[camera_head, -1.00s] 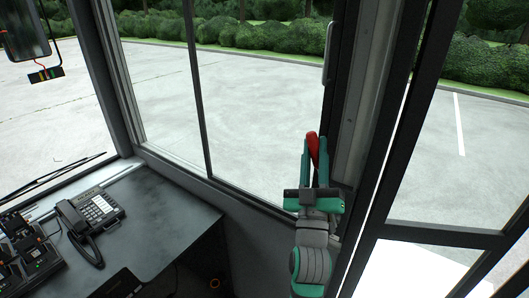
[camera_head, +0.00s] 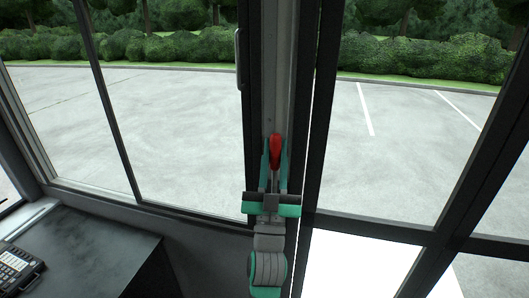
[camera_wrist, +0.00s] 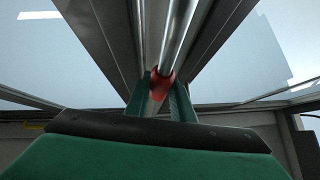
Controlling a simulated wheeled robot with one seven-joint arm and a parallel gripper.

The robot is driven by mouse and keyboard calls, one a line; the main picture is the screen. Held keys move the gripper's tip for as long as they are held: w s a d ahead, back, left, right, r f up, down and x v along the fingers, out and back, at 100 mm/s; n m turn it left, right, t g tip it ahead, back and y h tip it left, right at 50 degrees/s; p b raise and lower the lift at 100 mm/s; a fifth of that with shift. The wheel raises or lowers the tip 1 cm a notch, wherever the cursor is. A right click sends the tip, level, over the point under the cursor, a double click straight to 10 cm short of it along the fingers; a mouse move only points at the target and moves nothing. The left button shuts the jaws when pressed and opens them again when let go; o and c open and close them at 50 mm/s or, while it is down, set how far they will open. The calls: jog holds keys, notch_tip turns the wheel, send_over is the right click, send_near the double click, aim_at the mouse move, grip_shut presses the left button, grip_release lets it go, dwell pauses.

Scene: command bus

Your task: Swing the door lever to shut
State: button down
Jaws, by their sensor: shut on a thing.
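The door lever shows a red grip (camera_head: 275,150) in front of the grey door post, nearly upright in the head view. My gripper (camera_head: 274,168) has its two green fingers shut around the lower part of the red grip. In the wrist view a shiny metal rod (camera_wrist: 181,30) runs up and away from the red grip (camera_wrist: 161,82), which sits between my fingertips (camera_wrist: 160,95). The lower end of the grip is partly hidden by the fingers. The lever's pivot cannot be made out.
A dark desk (camera_head: 90,245) with a phone (camera_head: 18,268) stands at the lower left. A vertical grab bar (camera_head: 239,60) is on the window frame left of the post. Dark-framed glass panels (camera_head: 400,150) flank the post on the right. Parking lot and hedges lie outside.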

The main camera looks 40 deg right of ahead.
jog(key=shift+s+d, duration=0.2)
jog(key=c, duration=1.5)
grip_release()
jog(key=shift+d, duration=0.1)
jog(key=shift+c, duration=0.2)
jog(key=shift+f, duration=0.1)
